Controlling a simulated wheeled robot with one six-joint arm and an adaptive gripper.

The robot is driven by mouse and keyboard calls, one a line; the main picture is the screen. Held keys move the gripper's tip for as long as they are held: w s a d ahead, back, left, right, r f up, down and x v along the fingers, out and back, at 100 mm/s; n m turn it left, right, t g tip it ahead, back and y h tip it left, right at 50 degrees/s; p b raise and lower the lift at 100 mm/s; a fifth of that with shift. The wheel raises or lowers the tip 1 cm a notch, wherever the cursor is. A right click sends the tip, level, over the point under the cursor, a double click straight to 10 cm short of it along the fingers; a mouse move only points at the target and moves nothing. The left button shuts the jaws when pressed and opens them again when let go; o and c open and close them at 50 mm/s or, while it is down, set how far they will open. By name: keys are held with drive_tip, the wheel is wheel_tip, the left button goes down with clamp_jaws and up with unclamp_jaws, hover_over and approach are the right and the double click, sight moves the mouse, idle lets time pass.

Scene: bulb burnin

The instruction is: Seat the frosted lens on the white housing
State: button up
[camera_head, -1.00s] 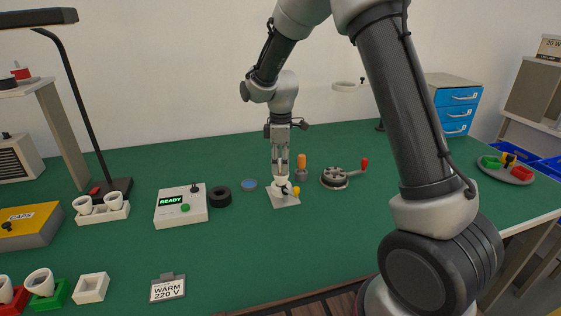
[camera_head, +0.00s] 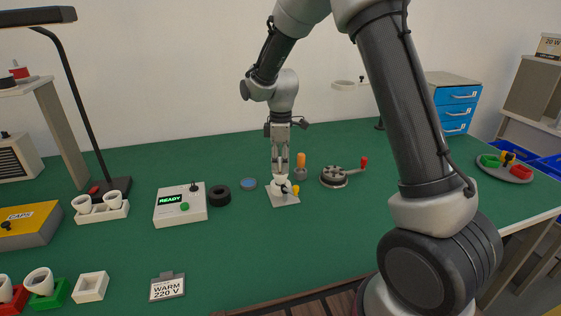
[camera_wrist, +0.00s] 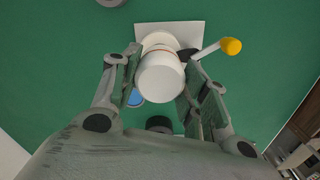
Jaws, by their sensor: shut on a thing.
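My gripper (camera_head: 281,166) points down over the white square base plate (camera_head: 284,200) in the middle of the bench. In the wrist view, my gripper (camera_wrist: 162,80) has its fingers on both sides of the frosted lens (camera_wrist: 161,78), a pale rounded cylinder, and is shut on it. The white housing (camera_wrist: 158,39) stands on the base plate (camera_wrist: 190,29), mostly hidden behind the lens. The lens lines up with the housing; a thin reddish ring shows between them. I cannot tell whether it is fully down. A yellow-tipped lever (camera_wrist: 231,46) and a dark pad sit beside the housing.
An orange-handled tool (camera_head: 301,160) and a round fixture with a red knob (camera_head: 334,177) stand close on the right. A blue disc (camera_head: 249,184), a black ring (camera_head: 220,196) and the READY box (camera_head: 181,206) lie left.

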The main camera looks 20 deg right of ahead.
drive_tip(key=shift+f, duration=0.55)
idle(0.6)
drive_tip(key=o, duration=0.8)
drive_tip(key=shift+c, duration=0.2)
drive_tip(key=shift+r, duration=0.1)
wheel_tip(320, 180, up, 12)
